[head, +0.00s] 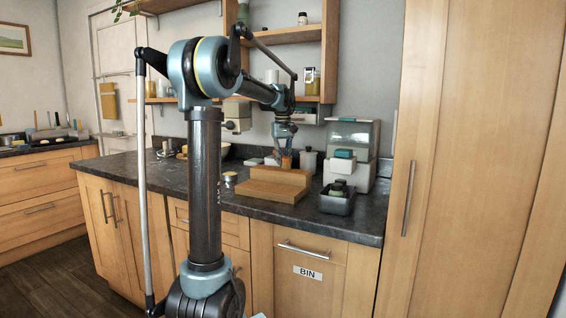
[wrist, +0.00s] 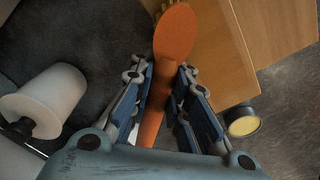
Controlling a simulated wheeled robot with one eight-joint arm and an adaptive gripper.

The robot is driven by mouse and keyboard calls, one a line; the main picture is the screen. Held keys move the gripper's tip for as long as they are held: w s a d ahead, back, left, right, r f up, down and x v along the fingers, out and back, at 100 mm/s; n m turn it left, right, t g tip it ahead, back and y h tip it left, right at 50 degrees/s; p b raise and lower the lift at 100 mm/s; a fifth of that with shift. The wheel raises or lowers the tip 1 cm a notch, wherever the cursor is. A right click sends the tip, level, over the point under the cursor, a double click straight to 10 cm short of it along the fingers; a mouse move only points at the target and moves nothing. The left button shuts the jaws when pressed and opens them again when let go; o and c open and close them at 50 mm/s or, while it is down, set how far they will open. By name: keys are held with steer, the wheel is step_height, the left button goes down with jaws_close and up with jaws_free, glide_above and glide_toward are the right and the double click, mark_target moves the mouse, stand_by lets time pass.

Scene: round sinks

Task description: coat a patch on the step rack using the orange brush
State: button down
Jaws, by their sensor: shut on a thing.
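The orange brush (wrist: 174,35) is between the fingers of my gripper (wrist: 162,88), which is shut on its orange handle; its rounded, paddle-like end points away from the wrist. In the head view my gripper (head: 284,148) is over the counter at the back of the step rack, and a little orange of the brush (head: 287,162) shows below it. The step rack (head: 272,190) is a light wooden two-level block on the dark counter. In the wrist view the step rack (wrist: 215,60) lies beyond and right of the brush head; I cannot tell if they touch.
A grey tray (head: 336,205) with items and a pale machine (head: 349,150) stand right. A white cylindrical object (wrist: 45,98) lies left in the wrist view. Shelves hang above.

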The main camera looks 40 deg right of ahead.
mark_target(261, 166)
steer(key=shift+s+a+f, duration=0.1)
steer(key=shift+s+a, duration=0.4)
steer(key=shift+a, duration=0.4)
steer(key=shift+s+a, duration=0.45)
steer(key=shift+a, duration=0.45)
steer(key=shift+w+a, duration=0.4)
steer(key=shift+w, duration=0.3)
steer(key=shift+w+d, duration=1)
steer(key=shift+d, duration=0.75)
steer(key=shift+s+a, duration=0.15)
steer(key=shift+a, duration=0.9)
steer(key=shift+s+a, duration=0.15)
steer(key=shift+a, duration=0.9)
steer(key=shift+w+a+f, duration=0.1)
steer(key=shift+w+a, duration=0.35)
steer(key=shift+w, duration=0.25)
steer(key=shift+w+d, duration=1.05)
steer(key=shift+d, duration=0.7)
steer(key=shift+s+a, duration=0.15)
steer(key=shift+a, duration=0.95)
steer(key=shift+s+a, duration=0.15)
steer(key=shift+a, duration=0.9)
steer(key=shift+w+a, duration=0.4)
steer(key=shift+w, duration=0.3)
steer(key=w+d, duration=0.2)
steer(key=d, duration=0.1)
steer(key=shift+d, duration=0.25)
